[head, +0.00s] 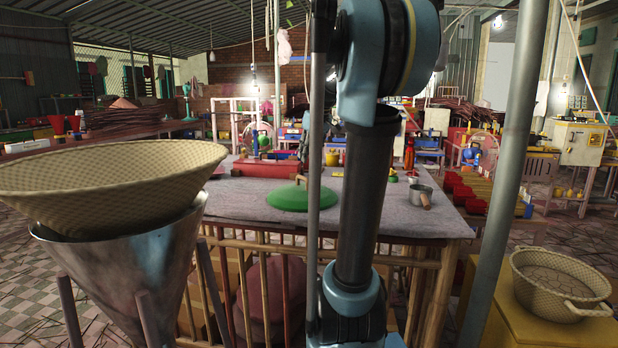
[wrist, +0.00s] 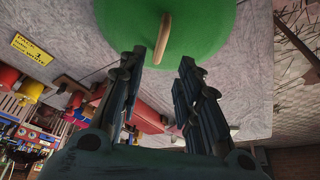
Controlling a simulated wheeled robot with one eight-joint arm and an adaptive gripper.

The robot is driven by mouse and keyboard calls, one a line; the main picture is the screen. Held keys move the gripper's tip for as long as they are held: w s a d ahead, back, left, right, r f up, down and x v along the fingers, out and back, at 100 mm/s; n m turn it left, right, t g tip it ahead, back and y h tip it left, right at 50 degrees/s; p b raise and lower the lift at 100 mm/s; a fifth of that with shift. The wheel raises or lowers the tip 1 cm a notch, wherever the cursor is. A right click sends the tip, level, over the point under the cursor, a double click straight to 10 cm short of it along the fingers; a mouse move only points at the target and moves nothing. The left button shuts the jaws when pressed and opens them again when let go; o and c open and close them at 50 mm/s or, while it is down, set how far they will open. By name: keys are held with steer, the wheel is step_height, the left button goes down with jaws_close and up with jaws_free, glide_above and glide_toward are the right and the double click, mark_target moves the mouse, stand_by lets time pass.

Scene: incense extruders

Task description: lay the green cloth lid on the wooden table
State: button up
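The green lid (head: 301,197) is a shallow round dome with a bar handle on top. It rests on the grey-covered top of the table (head: 250,205), left of my arm in the head view. In the wrist view the green lid (wrist: 215,25) fills the top middle, its wooden handle (wrist: 164,35) in line with the gap between my fingers. My gripper (wrist: 163,60) is open and empty, its two fingers apart. How far it is from the handle I cannot tell. In the head view my gripper does not show.
A red tray (head: 268,169) lies behind the lid. A metal cone holding a woven basket (head: 110,180) stands close on the left. A grey post (head: 510,170) and another basket (head: 558,283) are on the right.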

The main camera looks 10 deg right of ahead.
steer(key=s+a+f+m+g+h, duration=0.1)
steer(key=s+f+m, duration=0.1)
steer(key=s+f, duration=1.2)
steer(key=s+a+f+m, duration=0.1)
steer(key=s+f+m, duration=0.1)
steer(key=s+f, duration=1.2)
steer(key=s, duration=0.5)
steer(key=shift+f+g+h, duration=0.3)
steer(key=shift+g+h, duration=0.1)
